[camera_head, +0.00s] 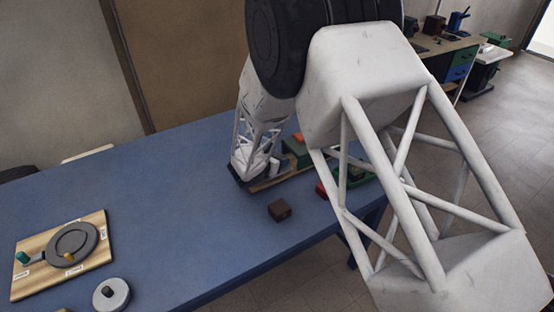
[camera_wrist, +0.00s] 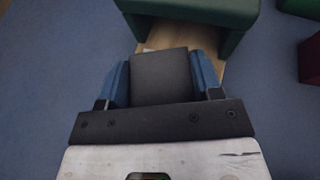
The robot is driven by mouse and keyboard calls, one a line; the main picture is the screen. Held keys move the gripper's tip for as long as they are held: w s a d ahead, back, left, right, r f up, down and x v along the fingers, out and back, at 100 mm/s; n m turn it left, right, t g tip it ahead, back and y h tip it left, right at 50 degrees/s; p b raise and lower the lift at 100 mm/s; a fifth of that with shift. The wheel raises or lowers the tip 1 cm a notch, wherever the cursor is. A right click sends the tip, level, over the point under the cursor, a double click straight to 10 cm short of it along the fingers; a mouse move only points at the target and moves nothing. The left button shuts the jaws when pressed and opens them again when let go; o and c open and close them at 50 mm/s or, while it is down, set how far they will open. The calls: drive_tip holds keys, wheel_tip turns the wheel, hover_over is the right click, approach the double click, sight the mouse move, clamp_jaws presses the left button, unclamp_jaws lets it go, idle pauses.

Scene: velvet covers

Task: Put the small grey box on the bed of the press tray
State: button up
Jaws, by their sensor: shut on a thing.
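My gripper (camera_wrist: 162,84) has its blue fingers shut on the small dark grey box (camera_wrist: 160,75), one finger on each side. A light wooden strip (camera_wrist: 182,38), seemingly the press tray, runs under the box and beneath a green block (camera_wrist: 195,10) ahead of it. In the head view, my gripper (camera_head: 260,176) is low over the table beside the wooden strip (camera_head: 290,181) and the green block (camera_head: 297,148). The grey box is not clear there. I cannot tell whether the box touches the wood.
A brown cube (camera_head: 279,210) stands on the blue table (camera_head: 180,200) in front of the tray. A red piece (camera_head: 321,189) and green parts lie near the right edge, partly behind my arm. A wooden board with a grey disc (camera_head: 72,240) and a round knobbed weight (camera_head: 111,294) are far left.

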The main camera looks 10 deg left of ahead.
idle(0.3)
drive_tip(key=o, duration=0.9)
drive_tip(key=shift+f, duration=0.1)
drive_tip(key=shift+r, duration=0.2)
drive_tip(key=v, duration=1.2)
drive_tip(key=shift+a, duration=0.1)
